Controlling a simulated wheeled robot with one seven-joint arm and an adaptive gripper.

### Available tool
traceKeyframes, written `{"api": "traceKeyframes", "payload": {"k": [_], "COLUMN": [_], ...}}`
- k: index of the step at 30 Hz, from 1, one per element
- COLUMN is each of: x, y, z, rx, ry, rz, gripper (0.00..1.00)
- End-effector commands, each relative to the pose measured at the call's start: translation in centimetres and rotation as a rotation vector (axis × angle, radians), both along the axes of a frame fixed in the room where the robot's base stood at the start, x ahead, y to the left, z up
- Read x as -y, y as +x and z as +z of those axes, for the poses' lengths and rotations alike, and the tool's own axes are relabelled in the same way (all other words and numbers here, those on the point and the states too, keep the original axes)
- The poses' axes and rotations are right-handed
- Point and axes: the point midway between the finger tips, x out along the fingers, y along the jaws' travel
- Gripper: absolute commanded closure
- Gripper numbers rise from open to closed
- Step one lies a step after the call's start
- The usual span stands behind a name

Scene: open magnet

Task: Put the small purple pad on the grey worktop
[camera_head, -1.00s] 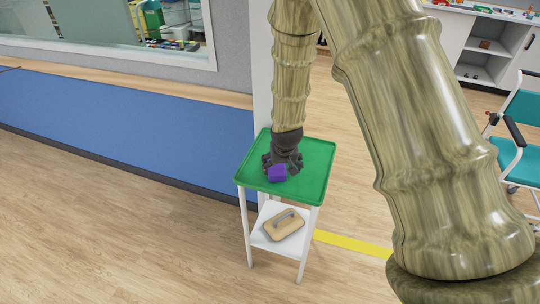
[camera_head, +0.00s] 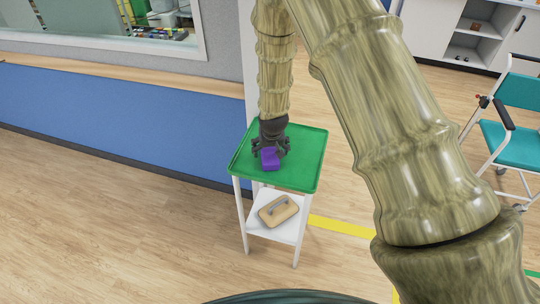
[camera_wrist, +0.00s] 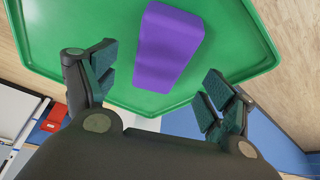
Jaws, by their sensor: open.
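The small purple pad (camera_head: 270,158) lies on the green tray top (camera_head: 305,165) of a small white stand. In the wrist view the pad (camera_wrist: 168,47) is a purple block at the upper middle, lying on the green surface. My gripper (camera_head: 269,153) is over the tray, right at the pad in the head view. In the wrist view my gripper (camera_wrist: 157,88) is open, with one finger to each side of the pad's near end and gaps between. Neither finger visibly touches the pad. I cannot make out a grey worktop for certain.
A tan block with a grey handle (camera_head: 278,211) lies on the stand's white lower shelf (camera_head: 291,232). A teal chair (camera_head: 520,146) stands at right. Open floor lies at lower left.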

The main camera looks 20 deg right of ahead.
Motion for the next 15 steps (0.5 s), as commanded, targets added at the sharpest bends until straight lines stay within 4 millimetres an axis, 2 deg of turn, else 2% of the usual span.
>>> {"api": "traceKeyframes", "payload": {"k": [15], "x": [0.4], "y": [1.7], "z": [-3.9], "rx": [-0.002], "ry": [0.0], "rz": [-0.002], "gripper": [0.16]}}
